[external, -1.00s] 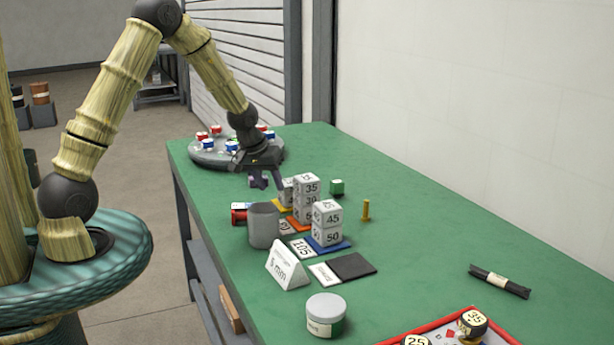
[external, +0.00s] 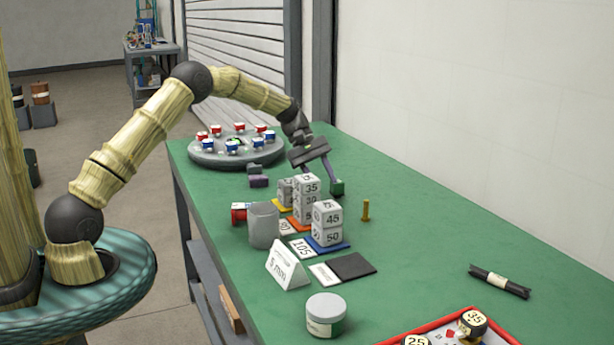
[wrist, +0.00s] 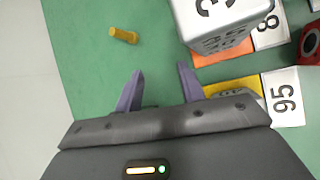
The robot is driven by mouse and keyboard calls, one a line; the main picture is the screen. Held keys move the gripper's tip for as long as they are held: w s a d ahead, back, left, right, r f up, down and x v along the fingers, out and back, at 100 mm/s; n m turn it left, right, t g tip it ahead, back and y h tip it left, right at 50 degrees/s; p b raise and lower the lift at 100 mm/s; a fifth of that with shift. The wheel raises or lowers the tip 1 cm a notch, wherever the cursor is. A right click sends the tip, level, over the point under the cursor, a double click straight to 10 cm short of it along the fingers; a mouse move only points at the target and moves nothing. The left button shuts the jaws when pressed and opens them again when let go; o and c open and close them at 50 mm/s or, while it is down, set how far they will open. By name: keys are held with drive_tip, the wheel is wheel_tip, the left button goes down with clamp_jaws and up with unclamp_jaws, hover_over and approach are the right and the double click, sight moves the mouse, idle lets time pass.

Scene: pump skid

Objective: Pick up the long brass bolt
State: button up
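The long brass bolt (external: 366,210) stands upright on the green bench, right of the stacked number cubes. In the wrist view the yellow bolt (wrist: 123,36) shows at the upper left, ahead of the fingertips and apart from them. My gripper (external: 328,174) is over the bench behind the cube stacks, above and beyond the bolt. In the wrist view its two purple fingers (wrist: 160,78) are spread apart with only green bench between them.
Stacked number cubes (external: 326,222) stand close left of the bolt and near my right finger in the wrist view. A grey cup (external: 263,226) stands further left.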

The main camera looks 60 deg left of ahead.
drive_tip(key=w+a+n+h, duration=0.1)
drive_tip(key=n+h, duration=0.1)
drive_tip(key=a+r+n+t+h, duration=0.1)
drive_tip(key=n+h, duration=0.1)
drive_tip(key=w+a+n+t+h, duration=0.1)
drive_tip(key=n, duration=0.1)
drive_tip(key=shift+w+r+n+h, duration=0.15)
drive_tip(key=shift+w+n+h, duration=0.15)
drive_tip(key=shift+w+h, duration=0.1)
approach(368, 212)
drive_tip(key=x, duration=0.3)
drive_tip(key=r+x, duration=0.1)
drive_tip(key=x, duration=0.1)
drive_tip(key=shift+w+d+p, duration=0.4)
drive_tip(key=shift+w, duration=0.05)
drive_tip(key=shift+d+f, duration=0.1)
drive_tip(key=x, duration=0.5)
drive_tip(key=shift+p, duration=0.3)
